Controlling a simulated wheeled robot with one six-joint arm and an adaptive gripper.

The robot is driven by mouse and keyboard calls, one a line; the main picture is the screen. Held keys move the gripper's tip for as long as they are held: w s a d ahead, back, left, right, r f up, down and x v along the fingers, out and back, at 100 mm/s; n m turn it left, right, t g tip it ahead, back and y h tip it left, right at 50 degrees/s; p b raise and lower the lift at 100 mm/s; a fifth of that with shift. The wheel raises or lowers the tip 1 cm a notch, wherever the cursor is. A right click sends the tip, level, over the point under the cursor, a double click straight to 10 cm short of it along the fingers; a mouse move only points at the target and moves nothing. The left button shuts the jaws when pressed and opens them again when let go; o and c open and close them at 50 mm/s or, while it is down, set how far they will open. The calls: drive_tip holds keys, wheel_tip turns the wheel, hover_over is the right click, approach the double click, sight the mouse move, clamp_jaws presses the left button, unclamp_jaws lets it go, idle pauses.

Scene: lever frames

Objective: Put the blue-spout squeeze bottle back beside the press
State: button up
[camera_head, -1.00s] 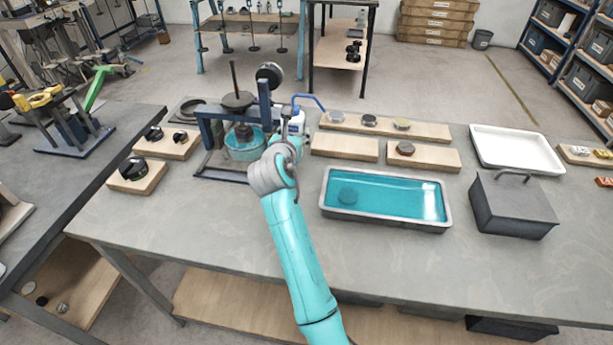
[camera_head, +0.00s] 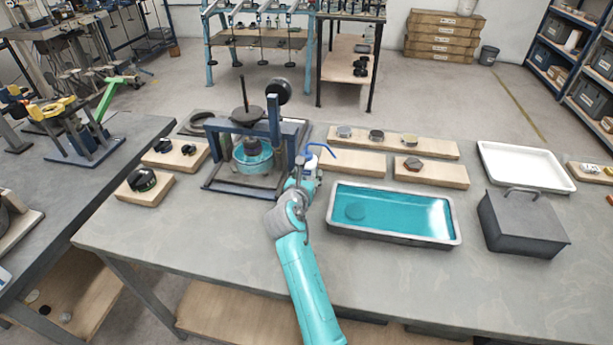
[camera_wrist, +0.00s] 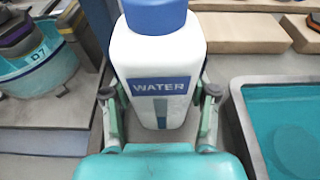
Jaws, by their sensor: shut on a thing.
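The squeeze bottle (camera_head: 312,168) is white with a bent blue spout (camera_head: 322,149). In the wrist view the bottle (camera_wrist: 158,55) is upright, has a blue cap and reads WATER. My gripper (camera_wrist: 160,95) is shut on it, one finger on each side; in the head view my gripper (camera_head: 302,182) partly hides its lower part. The press (camera_head: 275,125) has a dark blue frame and a teal pot (camera_head: 252,158), and stands left of the bottle. The bottle is close to the press's base, apart from it. I cannot tell whether its bottom touches the table.
A metal tray of teal liquid (camera_head: 395,238) lies just right of my gripper. Wooden boards (camera_head: 350,163) with small discs lie behind. A grey lidded box (camera_head: 522,225) and a white tray (camera_head: 525,165) are further right. The table front is clear.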

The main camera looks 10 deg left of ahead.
drive_tip(key=shift+f, duration=0.2)
drive_tip(key=o, duration=0.9)
drive_tip(key=shift+f, duration=0.1)
drive_tip(key=shift+c, duration=0.2)
drive_tip(key=shift+s+r, duration=0.1)
drive_tip(key=shift+r, duration=0.1)
drive_tip(key=v, duration=1.1)
drive_tip(key=shift+s+r, duration=0.1)
drive_tip(key=shift+s, duration=0.3)
